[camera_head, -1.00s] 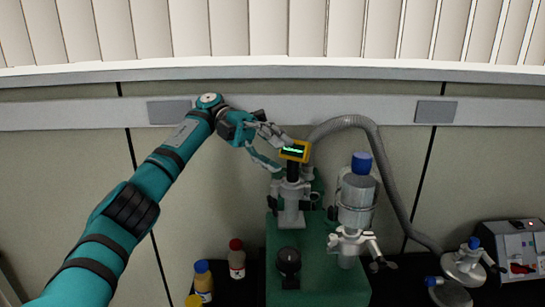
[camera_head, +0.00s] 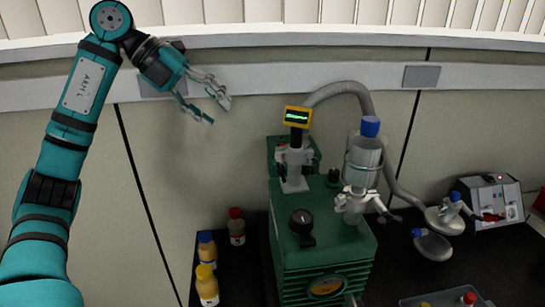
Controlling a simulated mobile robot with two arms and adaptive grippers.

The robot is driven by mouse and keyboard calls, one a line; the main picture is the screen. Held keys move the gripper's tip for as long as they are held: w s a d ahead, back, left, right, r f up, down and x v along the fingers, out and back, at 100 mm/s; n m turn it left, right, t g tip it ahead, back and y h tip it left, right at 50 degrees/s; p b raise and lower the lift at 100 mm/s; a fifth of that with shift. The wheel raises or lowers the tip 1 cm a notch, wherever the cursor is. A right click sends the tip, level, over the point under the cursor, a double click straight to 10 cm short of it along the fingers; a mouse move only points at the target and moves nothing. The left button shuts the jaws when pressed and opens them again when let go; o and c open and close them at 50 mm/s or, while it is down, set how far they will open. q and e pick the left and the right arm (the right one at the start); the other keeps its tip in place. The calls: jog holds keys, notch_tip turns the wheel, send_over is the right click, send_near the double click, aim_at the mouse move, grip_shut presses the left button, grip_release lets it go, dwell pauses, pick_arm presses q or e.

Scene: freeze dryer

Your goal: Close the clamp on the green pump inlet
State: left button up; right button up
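The green pump (camera_head: 335,268) stands on the dark bench in the lower middle. A grey metal fitting (camera_head: 293,170) rises from its back left and carries a yellow gauge (camera_head: 297,117) with a lit green display. A blue-capped vessel (camera_head: 363,160) stands on the pump's right side. A small fitting with a lever-like part (camera_head: 379,206) sits at its base. Which part is the inlet clamp, and whether it is open, is too small to tell. My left gripper (camera_head: 219,113) is open and empty, up and left of the gauge, apart from the pump. My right gripper is not in view.
A grey hose (camera_head: 386,132) arches behind the vessel toward round metal fittings (camera_head: 445,217) on the right. A grey box (camera_head: 492,202) stands at the far right. Several small bottles (camera_head: 207,283) stand left of the pump. A tray (camera_head: 430,298) shows at the bottom right.

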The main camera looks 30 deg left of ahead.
aim_at(291, 158)
pick_arm(q)
jog(key=p+x, duration=0.2)
jog(key=x, duration=1.4)
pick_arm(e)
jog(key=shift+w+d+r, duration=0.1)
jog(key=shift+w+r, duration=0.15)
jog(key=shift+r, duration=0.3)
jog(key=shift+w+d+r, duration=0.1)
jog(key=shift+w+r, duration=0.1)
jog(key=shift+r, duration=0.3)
pick_arm(q)
jog(key=shift+d+f, duration=0.1)
jog(key=shift+f, duration=0.05)
